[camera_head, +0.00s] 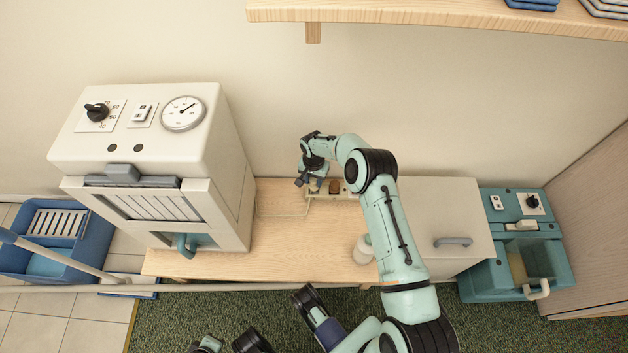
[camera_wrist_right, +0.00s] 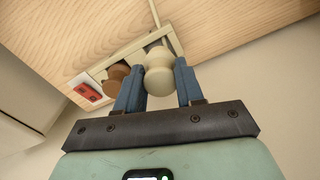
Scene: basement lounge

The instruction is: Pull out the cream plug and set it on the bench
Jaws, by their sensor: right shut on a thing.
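The cream plug (camera_wrist_right: 158,76) is a rounded knob-like piece at the cream socket strip (camera_wrist_right: 102,68) in the right wrist view. My right gripper (camera_wrist_right: 160,85) is shut on it, with one blue finger on each side. I cannot tell how deep the plug sits in the strip. A brown plug (camera_wrist_right: 116,74) is close beside the left finger. In the head view my right gripper (camera_head: 314,184) is over the strip on the wooden bench (camera_head: 285,240), hiding part of the strip. My left gripper is not clearly in view.
A red switch (camera_wrist_right: 88,92) is at one end of the strip. A big cream machine (camera_head: 150,140) stands on the left of the bench. A whitish round container (camera_head: 362,250) stands near the front edge, partly behind my right arm. The bench middle is clear.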

